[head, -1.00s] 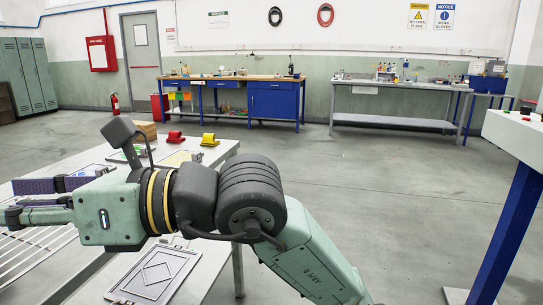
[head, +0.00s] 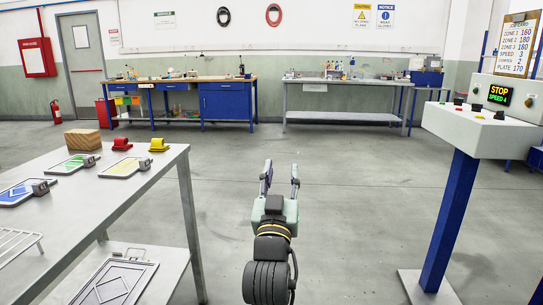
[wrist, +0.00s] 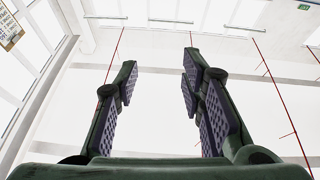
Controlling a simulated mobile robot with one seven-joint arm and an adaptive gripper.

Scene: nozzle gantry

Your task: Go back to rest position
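My gripper (head: 280,178) is in the lower middle of the head view, pointing away from me over open floor, clear of the table and the control stand. Its two fingers are spread apart with nothing between them. In the wrist view my gripper (wrist: 158,85) also shows both dark padded fingers wide apart, with only the white wall and ceiling behind them.
A control stand (head: 455,200) with a lit display (head: 499,95) stands at right. Floor between is free.

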